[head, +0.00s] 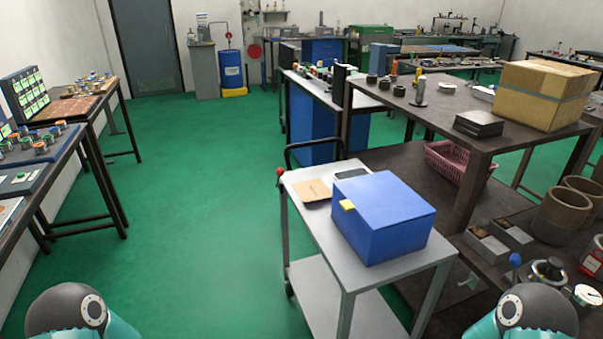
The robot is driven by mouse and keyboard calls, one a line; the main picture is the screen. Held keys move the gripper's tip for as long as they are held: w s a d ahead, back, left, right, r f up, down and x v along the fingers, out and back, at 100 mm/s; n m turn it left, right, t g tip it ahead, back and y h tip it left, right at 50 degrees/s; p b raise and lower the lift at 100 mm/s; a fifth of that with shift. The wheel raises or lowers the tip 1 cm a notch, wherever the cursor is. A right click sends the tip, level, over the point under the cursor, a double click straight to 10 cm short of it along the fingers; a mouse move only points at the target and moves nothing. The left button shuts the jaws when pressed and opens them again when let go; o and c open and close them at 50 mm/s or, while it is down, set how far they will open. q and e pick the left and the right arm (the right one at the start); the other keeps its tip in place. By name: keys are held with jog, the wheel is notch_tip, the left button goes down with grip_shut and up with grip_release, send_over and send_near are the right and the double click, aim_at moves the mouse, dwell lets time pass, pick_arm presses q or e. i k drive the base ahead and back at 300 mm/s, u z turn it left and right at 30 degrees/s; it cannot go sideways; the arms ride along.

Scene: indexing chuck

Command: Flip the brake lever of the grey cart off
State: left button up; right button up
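The grey cart (318,226) stands ahead of me, right of centre, with a black push handle at its far end. A small red knob (280,171) sits at its far left corner. It may be the brake lever, but it is too small to tell its position. A blue box (385,212) with a yellow latch stands on the cart top. Neither gripper is in view; only rounded parts of my arms show at the bottom left and bottom right corners.
A brown piece (311,191) and a dark flat item (351,173) lie behind the box. A dark workbench (440,132) with a cardboard box (543,94) stands close on the cart's right. Benches line the left wall. Green floor (190,210) left of the cart is clear.

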aim_at(280, 171)
jog(key=u, duration=0.15)
jog(key=i, duration=0.95)
jog(key=z, duration=0.2)
jog(key=k, duration=0.9)
jog(key=u, duration=0.2)
jog(key=i, duration=0.85)
jog(key=z, duration=0.15)
jog(key=k, duration=0.55)
jog(key=u, duration=0.05)
